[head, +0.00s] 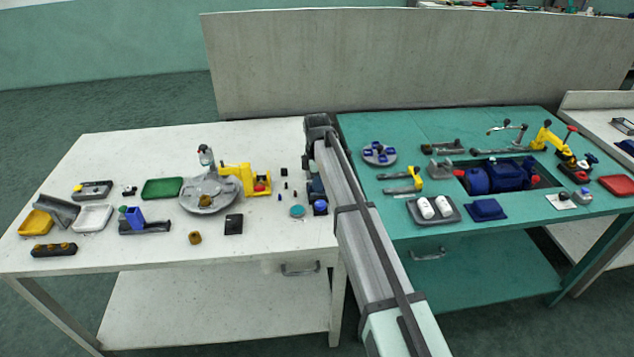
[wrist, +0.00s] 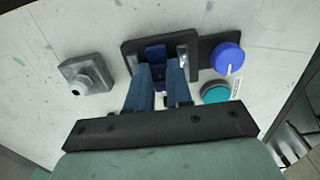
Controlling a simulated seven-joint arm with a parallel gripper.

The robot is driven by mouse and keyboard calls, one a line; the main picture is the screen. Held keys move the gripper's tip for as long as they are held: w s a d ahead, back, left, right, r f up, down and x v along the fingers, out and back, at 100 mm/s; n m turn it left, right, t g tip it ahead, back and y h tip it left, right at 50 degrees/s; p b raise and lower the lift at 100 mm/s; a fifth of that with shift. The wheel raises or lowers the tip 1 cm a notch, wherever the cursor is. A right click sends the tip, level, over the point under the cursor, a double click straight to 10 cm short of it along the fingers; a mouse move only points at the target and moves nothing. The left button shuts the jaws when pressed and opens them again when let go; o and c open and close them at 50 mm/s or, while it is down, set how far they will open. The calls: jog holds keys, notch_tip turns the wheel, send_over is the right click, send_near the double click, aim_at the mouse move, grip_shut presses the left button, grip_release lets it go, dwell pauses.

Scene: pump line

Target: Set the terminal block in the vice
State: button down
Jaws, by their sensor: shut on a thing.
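The vice is a dark block (wrist: 205,46) with light metal jaw faces and a round blue knob (wrist: 228,58) at its right end in the wrist view. My gripper (wrist: 159,72) has its two blue fingers pointing down into the gap between the jaw faces. It is shut on a small blue piece, the terminal block (wrist: 155,53), which shows at the fingertips between the jaws. Whether the block touches the vice floor is hidden. In the head view my arm covers most of the vice; its blue knob (head: 320,207) shows at the white table's right edge.
A teal disc (wrist: 216,93) lies close to the vice, near the knob. A grey block with a nut-like boss (wrist: 83,75) stands to the left with bare table between. In the head view, a round grey plate (head: 209,203) and yellow fixture stand farther left on the white table.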

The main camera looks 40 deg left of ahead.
dwell(0.3)
jog(key=c, duration=1)
grip_release()
jog(key=shift+o, duration=0.3)
jog(key=shift+r, duration=3)
